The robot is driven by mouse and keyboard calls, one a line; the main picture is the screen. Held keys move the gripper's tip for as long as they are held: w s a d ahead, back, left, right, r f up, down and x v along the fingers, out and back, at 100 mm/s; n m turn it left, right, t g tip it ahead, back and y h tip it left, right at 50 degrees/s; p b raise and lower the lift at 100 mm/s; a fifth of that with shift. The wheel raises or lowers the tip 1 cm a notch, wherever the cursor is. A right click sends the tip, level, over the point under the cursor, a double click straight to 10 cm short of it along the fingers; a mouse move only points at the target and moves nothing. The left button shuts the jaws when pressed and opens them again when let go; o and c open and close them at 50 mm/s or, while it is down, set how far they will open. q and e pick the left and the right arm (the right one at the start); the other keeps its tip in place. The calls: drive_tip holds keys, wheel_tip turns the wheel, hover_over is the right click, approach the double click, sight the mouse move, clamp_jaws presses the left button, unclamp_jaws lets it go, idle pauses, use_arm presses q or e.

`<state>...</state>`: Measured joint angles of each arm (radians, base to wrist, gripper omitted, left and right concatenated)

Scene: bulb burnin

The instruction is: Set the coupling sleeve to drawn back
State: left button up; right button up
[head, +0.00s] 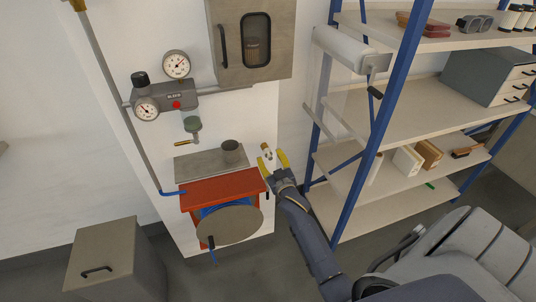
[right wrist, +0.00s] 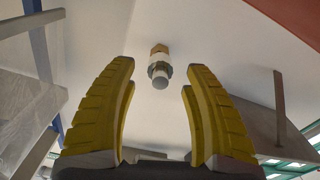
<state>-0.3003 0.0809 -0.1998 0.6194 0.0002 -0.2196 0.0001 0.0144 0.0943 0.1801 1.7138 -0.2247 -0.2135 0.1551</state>
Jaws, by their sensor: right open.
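The coupling (head: 267,152) is a small brass and steel fitting on the white wall panel, right of the grey cup. In the right wrist view the coupling sleeve (right wrist: 159,68) is a silvery ring between a brass nut and a grey round end. My right gripper (head: 273,160) has yellow fingers spread apart and empty. In the right wrist view the coupling lies between the tips of my right gripper (right wrist: 160,75), with a gap on both sides. I cannot tell how far ahead of the tips it is. My left gripper is not in view.
A red reel housing (head: 222,188) with a round disc stands below left of the gripper. A small shelf with a grey cup (head: 231,151) is left. A gauge unit (head: 180,98) and grey cabinet (head: 254,45) are above. A blue-framed shelf rack (head: 375,130) stands right.

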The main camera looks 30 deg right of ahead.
drive_tip(key=v, duration=0.8)
idle(0.4)
drive_tip(key=s+a+f+n+g+y, duration=0.1)
drive_tip(key=s+a+f+g, duration=0.3)
drive_tip(key=f, duration=1)
drive_tip(key=s+a+f+g+y, duration=0.15)
drive_tip(key=s+f, duration=0.45)
drive_tip(key=f, duration=0.7)
drive_tip(key=s+a+f+n+g+y, duration=0.1)
drive_tip(key=s+a+f+g, duration=0.3)
drive_tip(key=f, duration=1)
drive_tip(key=s+a+f+g, duration=0.1)
drive_tip(key=s+f, duration=0.4)
drive_tip(key=s, duration=0.7)
drive_tip(key=s+a+f+n+g, duration=0.1)
drive_tip(key=s+f+g, duration=0.2)
drive_tip(key=s, duration=1)
drive_tip(key=s+f+g, duration=0.2)
drive_tip(key=s+f, duration=0.7)
drive_tip(key=s, duration=0.4)
drive_tip(key=shift+a+g, duration=0.35)
drive_tip(key=shift+a, duration=0.05)
